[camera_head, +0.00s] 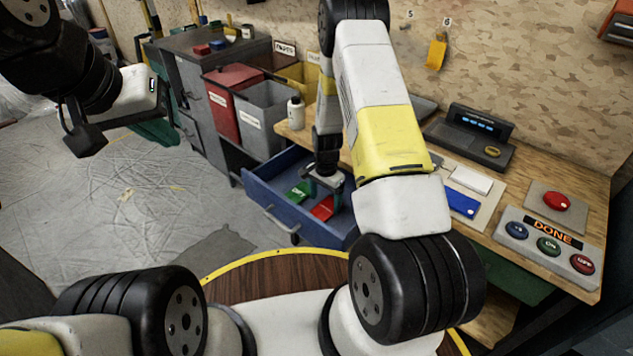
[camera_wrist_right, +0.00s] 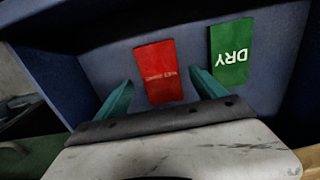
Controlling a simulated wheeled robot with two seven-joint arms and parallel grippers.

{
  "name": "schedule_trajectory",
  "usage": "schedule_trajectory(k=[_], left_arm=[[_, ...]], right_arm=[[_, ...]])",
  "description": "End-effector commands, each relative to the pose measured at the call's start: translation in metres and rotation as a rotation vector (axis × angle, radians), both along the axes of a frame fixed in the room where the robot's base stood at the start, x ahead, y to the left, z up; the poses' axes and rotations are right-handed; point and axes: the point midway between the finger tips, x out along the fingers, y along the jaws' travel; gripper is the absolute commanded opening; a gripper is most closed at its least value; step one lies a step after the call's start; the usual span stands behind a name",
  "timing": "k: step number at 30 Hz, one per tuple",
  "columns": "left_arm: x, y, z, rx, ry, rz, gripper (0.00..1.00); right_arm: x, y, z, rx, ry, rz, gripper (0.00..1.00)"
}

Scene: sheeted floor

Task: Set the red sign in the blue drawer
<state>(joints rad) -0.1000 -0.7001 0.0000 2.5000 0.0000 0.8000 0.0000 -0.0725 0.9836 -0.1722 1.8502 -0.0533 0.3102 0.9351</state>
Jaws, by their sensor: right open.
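The blue drawer (camera_head: 272,208) is pulled open under the wooden bench. The red sign (camera_head: 323,208) lies inside on the drawer floor, and it also shows in the right wrist view (camera_wrist_right: 160,72). A green sign reading DRY (camera_wrist_right: 231,54) lies beside it and also shows in the head view (camera_head: 299,192). My right gripper (camera_wrist_right: 162,90) is open inside the drawer, its teal fingers on either side of the red sign's near end. I cannot tell whether they touch it. My left gripper (camera_head: 80,130) is far left, away from the drawer; its fingers are not clear.
The bench top (camera_head: 560,262) holds a blue card (camera_head: 462,203), a dark display device (camera_head: 470,135) and a panel with several buttons (camera_head: 548,243). A white bottle (camera_head: 296,113) stands near the bench's left end. Red and grey bins (camera_head: 262,118) stand behind the drawer. Sheeted floor at left is largely clear.

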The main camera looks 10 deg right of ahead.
Motion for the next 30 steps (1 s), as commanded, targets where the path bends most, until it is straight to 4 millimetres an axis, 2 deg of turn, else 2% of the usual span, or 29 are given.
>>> schedule_trajectory(k=[1,6,10,17,19,20,23,25,30], left_arm=[[0.0,0.0,0.0,0.0,0.0,0.0,0.0],[0.0,0.0,0.0,0.0,0.0,0.0,0.0],[0.0,0.0,0.0,0.0,0.0,0.0,0.0],[0.0,0.0,0.0,0.0,0.0,0.0,0.0],[0.0,0.0,0.0,0.0,0.0,0.0,0.0],[0.0,0.0,0.0,0.0,0.0,0.0,0.0],[0.0,0.0,0.0,0.0,0.0,0.0,0.0],[0.0,0.0,0.0,0.0,0.0,0.0,0.0],[0.0,0.0,0.0,0.0,0.0,0.0,0.0]], right_arm=[[0.002,0.0,0.014,0.0,-0.005,0.0,0.8],[0.001,0.0,0.051,0.0,-0.005,0.0,0.8],[0.001,0.0,0.073,0.0,-0.003,0.0,0.8],[0.0,0.0,0.098,0.005,-0.008,0.007,0.8],[0.001,0.002,0.116,0.014,-0.026,0.025,0.8],[0.001,0.002,0.127,0.02,-0.035,0.04,0.8],[-0.004,0.006,0.176,0.046,-0.086,0.106,0.8],[-0.012,0.008,0.216,0.063,-0.127,0.168,0.8],[-0.048,0.014,0.304,0.085,-0.237,0.336,0.8]])
